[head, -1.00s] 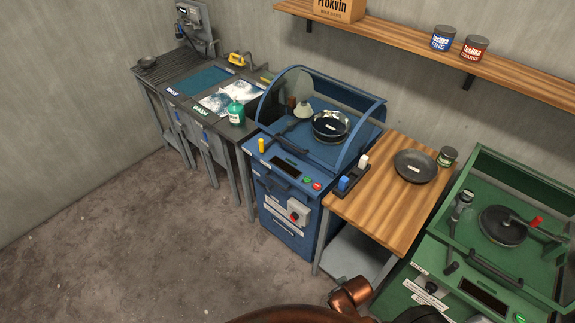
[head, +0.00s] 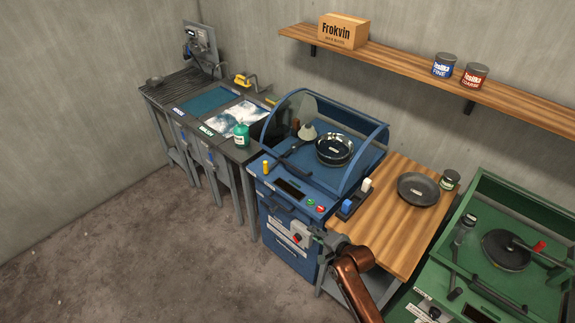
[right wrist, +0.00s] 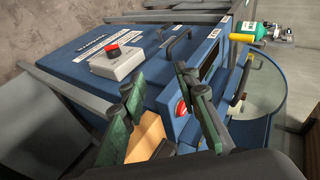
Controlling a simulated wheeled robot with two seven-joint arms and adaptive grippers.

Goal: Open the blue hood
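The blue hood (head: 376,138) is a clear curved cover with a blue frame on top of the blue machine (head: 285,235). A dark pan (head: 334,149) shows under it. In the right wrist view, the clear cover (right wrist: 268,92) is at the right, with a dark handle (right wrist: 241,80) near it. My right gripper (head: 318,236) is in front of the machine's lower right side, below the hood and apart from it. In the right wrist view its green fingers (right wrist: 158,88) are spread with nothing held between them. My left gripper is out of view.
A wooden table (head: 390,235) with a pan (head: 418,189) stands right of the blue machine. A green machine (head: 480,270) is further right. A sink counter (head: 205,110) with a green bottle (head: 242,135) is at the left. The floor in front is clear.

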